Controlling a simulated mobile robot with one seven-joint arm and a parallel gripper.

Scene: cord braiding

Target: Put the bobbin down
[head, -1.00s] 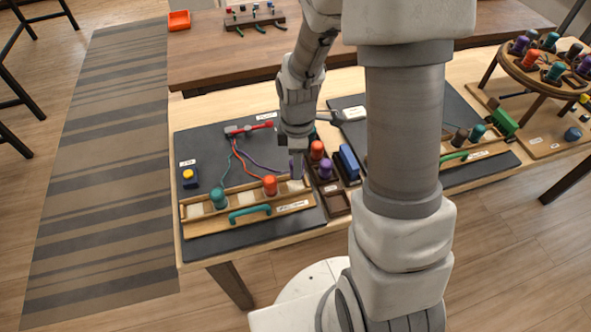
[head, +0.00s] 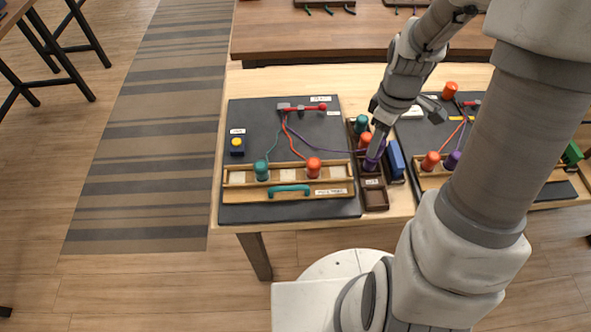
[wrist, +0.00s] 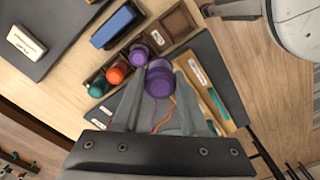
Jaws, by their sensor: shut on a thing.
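My gripper (head: 375,150) is shut on a purple bobbin (wrist: 160,78), held between the fingers in the wrist view. In the head view it is over or beside the dark bobbin tray, and the held bobbin is hard to separate from what is behind it. A purple cord (head: 335,151) runs from the red-handled clamp (head: 302,108) towards my gripper. The tray (head: 375,198) holds a teal bobbin (wrist: 98,87), an orange bobbin (wrist: 117,73) and another purple bobbin (wrist: 139,55). The wooden rack (head: 240,194) carries a teal bobbin (head: 261,171) and an orange bobbin (head: 313,168).
A blue block (head: 396,158) stands close right of the tray. A yellow-buttoned box (head: 237,143) sits at the mat's left. A second mat with bobbins (head: 430,161) lies farther right, partly behind my arm. The rack has bare pale pads between bobbins.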

